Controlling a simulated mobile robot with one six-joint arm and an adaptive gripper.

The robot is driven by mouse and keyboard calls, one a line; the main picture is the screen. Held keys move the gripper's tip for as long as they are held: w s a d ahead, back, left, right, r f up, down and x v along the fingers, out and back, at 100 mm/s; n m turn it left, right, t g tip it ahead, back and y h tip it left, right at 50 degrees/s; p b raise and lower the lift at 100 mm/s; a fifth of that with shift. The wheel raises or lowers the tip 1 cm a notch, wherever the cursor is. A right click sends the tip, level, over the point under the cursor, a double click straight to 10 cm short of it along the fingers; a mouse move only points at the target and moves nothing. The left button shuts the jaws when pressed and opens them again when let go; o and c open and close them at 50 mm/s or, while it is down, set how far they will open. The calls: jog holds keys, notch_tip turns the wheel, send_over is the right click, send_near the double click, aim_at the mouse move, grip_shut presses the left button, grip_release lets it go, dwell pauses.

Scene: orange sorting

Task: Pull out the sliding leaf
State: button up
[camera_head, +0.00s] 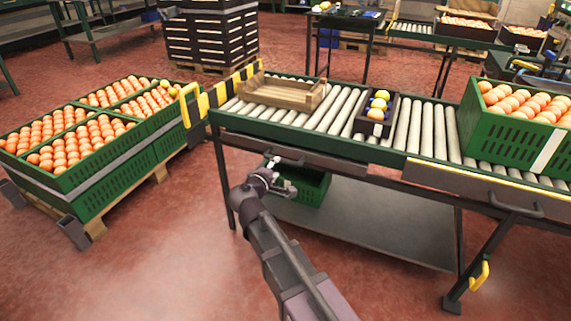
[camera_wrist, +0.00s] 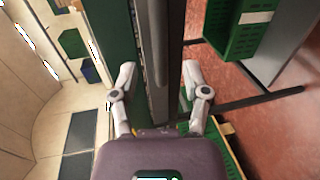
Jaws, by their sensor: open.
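A long dark leaf front (camera_head: 325,163) runs under the near edge of the roller conveyor (camera_head: 300,126), left of centre. It has a dark bar handle (camera_head: 291,160) and looks flush with the frame. My gripper (camera_head: 281,176) is open just in front of that handle, seemingly empty. In the wrist view my gripper (camera_wrist: 160,70) has its two fingers spread on either side of a long dark bar or edge (camera_wrist: 160,45). I cannot tell whether they touch it. A second, grey leaf front (camera_head: 450,183) with its own handle (camera_head: 516,209) sits farther right.
On the conveyor stand a wooden tray (camera_head: 262,94), a small dark box with several fruits (camera_head: 362,124) and a green crate of oranges (camera_head: 480,140). A green crate (camera_head: 312,188) is below. Full orange crates (camera_head: 90,200) stand left. The near floor is clear.

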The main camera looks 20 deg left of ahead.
aim_at(282, 162)
jog(key=shift+b+x, duration=0.5)
jog(key=shift+x, duration=2.4)
